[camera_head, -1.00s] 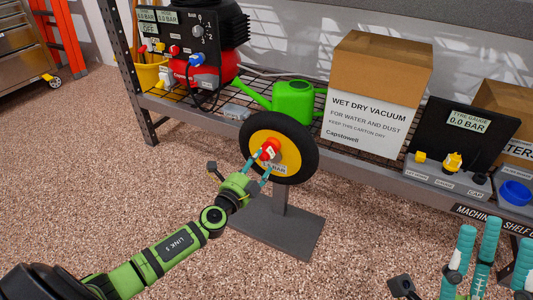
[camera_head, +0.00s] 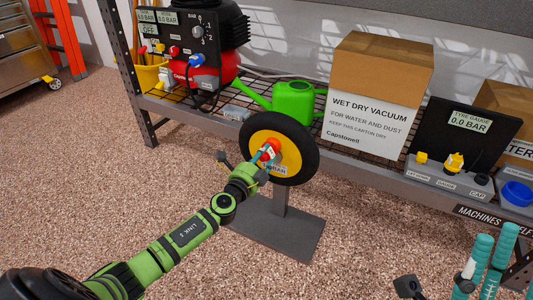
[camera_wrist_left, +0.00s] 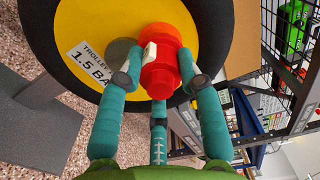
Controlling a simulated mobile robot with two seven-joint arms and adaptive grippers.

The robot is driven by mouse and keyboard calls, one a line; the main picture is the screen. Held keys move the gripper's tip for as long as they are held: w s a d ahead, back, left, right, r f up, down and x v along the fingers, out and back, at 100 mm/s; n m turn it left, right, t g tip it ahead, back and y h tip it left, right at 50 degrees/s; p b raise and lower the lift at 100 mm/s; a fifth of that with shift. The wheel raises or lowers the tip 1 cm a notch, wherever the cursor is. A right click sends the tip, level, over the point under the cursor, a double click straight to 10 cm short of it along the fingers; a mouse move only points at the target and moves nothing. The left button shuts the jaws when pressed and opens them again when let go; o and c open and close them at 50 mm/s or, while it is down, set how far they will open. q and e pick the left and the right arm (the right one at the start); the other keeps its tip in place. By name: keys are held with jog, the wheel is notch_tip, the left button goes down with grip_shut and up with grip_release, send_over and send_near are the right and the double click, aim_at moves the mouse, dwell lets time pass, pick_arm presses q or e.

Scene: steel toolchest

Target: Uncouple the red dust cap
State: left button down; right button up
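The red dust cap (camera_head: 268,151) sits at the hub of a yellow-faced wheel (camera_head: 289,148) with a black tyre. It shows large in the left wrist view (camera_wrist_left: 160,75), with a small white piece on its side. My left gripper (camera_head: 262,162) is at the cap, its teal fingers spread on either side of it. In the left wrist view the fingertips (camera_wrist_left: 161,72) flank the cap closely; the third finger is below it. I cannot tell whether they touch it. My right gripper (camera_head: 487,262) is at the lower right, fingers apart and empty, partly cut off.
The wheel stands on a grey stand (camera_head: 275,233) on the speckled floor. Behind it a shelf (camera_head: 185,108) holds a compressor (camera_head: 200,50), a green watering can (camera_head: 292,100), a vacuum carton (camera_head: 370,95) and a tyre gauge panel (camera_head: 467,125). The floor left of the stand is clear.

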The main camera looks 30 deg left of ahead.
pick_arm(q)
jog(key=shift+n+b, duration=0.35)
jog(key=shift+n, duration=0.65)
jog(key=n, duration=0.3)
jog(key=shift+n, duration=0.6)
jog(key=n, duration=0.2)
jog(key=shift+r+n+p, duration=0.1)
jog(key=shift+n+p, duration=0.7)
jog(key=shift+n, duration=1.2)
jog(key=shift+s+p, duration=0.4)
jog(key=shift+s, duration=0.3)
